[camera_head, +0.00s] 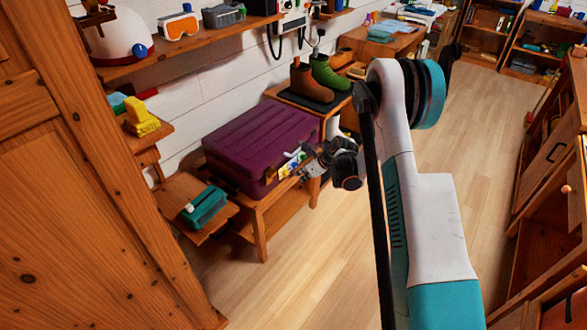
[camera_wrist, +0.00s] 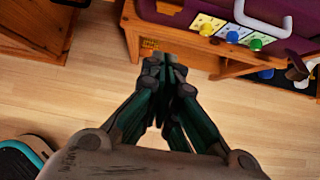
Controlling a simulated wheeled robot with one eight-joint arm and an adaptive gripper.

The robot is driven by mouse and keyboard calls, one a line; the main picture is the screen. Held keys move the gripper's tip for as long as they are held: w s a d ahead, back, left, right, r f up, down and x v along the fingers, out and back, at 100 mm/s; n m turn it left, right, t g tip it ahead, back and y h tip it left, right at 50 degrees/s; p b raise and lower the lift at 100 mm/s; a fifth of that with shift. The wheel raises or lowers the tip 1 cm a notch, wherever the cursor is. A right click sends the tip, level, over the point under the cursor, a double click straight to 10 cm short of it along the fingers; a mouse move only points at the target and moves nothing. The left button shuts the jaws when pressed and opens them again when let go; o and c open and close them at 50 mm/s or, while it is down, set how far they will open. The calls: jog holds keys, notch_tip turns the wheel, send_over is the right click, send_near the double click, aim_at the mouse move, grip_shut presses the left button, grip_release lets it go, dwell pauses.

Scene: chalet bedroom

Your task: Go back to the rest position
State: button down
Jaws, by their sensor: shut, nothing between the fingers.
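My gripper (camera_wrist: 170,68) is shut and empty in the wrist view, its dark green fingers together over bare wooden floor. In the head view its dark end (camera_head: 318,162) is small, in front of the right end of the purple suitcase (camera_head: 258,140). The white and teal arm rises at the right of centre and bends over toward it. In the wrist view the suitcase (camera_wrist: 165,14) is at the top, with a pale handle and coloured knobs. The gap between gripper and suitcase cannot be told exactly.
The suitcase lies on a low wooden bench (camera_head: 262,212). Boots (camera_head: 318,82) stand on a stand behind it. A teal item (camera_head: 206,207) lies on a low shelf at left. A large wooden cabinet (camera_head: 75,200) fills the left; shelves (camera_head: 550,190) line the right. The floor (camera_head: 478,110) between is clear.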

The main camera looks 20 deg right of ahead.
jog(key=s+a+r+n+h, duration=0.15)
jog(key=s+r+n, duration=0.3)
jog(key=r, duration=0.45)
jog(key=s+a+r+n, duration=0.2)
jog(key=s+r+n, duration=0.25)
jog(key=r, duration=0.45)
jog(key=s+a+r+n+h, duration=0.1)
jog(key=s+r+n, duration=0.35)
jog(key=r, duration=0.55)
jog(key=s+a+r+n+h, duration=0.1)
jog(key=s+r+n, duration=0.1)
jog(key=s+n, duration=0.5)
jog(key=s+a+r+n+t+h, duration=0.1)
jog(key=s+r+n, duration=0.2)
jog(key=s+n, duration=0.5)
jog(key=s, duration=1.2)
jog(key=shift+s, duration=0.2)
